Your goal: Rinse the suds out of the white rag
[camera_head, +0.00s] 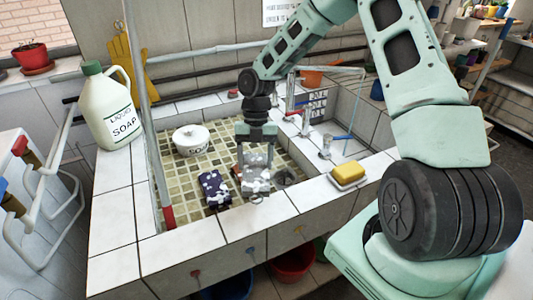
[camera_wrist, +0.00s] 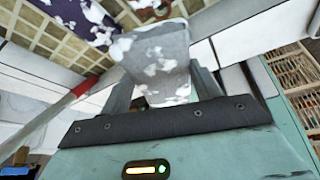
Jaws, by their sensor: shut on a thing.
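The white rag (camera_head: 257,180), greyish white with foamy white patches of suds, hangs from my gripper (camera_head: 257,142) over the near part of the tiled basin (camera_head: 212,149). In the wrist view the rag (camera_wrist: 155,55) is clamped between the fingers of my gripper (camera_wrist: 160,88), with suds on its face. A dark purple rag with white suds (camera_head: 213,189) lies on the basin floor just left of it; it also shows in the wrist view (camera_wrist: 80,14). A reddish-brown rag (camera_head: 236,173) lies partly hidden behind the held one. The drain (camera_head: 286,178) is to the right.
A soap bottle (camera_head: 110,105) stands on the left rim. A yellow sponge (camera_head: 347,174) sits on the right rim. A red-ended pole (camera_head: 160,170) rises at the basin's left.

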